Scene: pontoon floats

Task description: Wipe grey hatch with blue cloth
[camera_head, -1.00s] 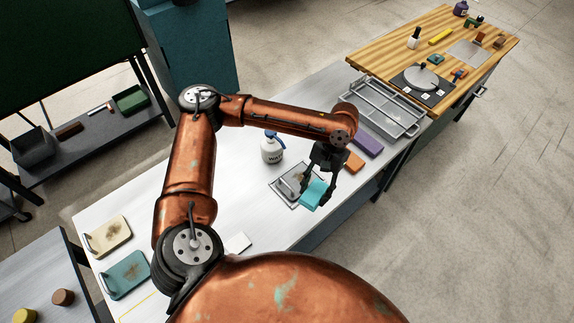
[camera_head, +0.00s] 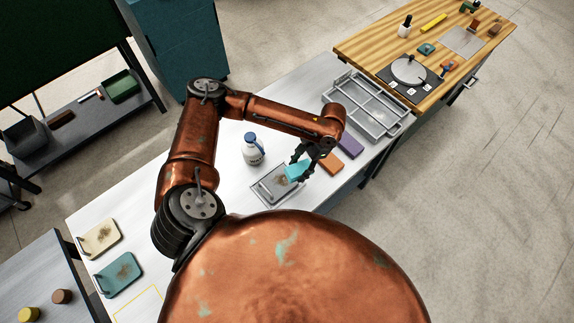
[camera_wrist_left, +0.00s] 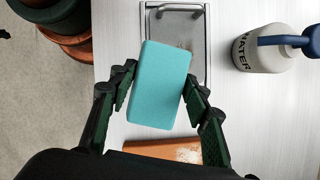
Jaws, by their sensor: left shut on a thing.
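The grey hatch (camera_head: 266,194) lies on the white table, with a bar handle at one end and a brownish stain on its plate. It also shows at the top of the left wrist view (camera_wrist_left: 204,45). The blue cloth (camera_head: 293,171) looks like a light-blue block. My left gripper (camera_head: 300,166) is shut on the blue cloth, with a finger on each side of it in the left wrist view (camera_wrist_left: 176,92). The cloth covers part of the hatch in both views. I cannot tell whether it touches the plate. My right gripper is not in view.
A white water bottle (camera_head: 253,150) with a blue top stands close behind the hatch. Orange (camera_head: 331,163) and purple (camera_head: 350,146) blocks lie to its right, before a grey tray (camera_head: 347,107). Cream (camera_head: 98,240) and teal (camera_head: 120,275) hatches lie at the left.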

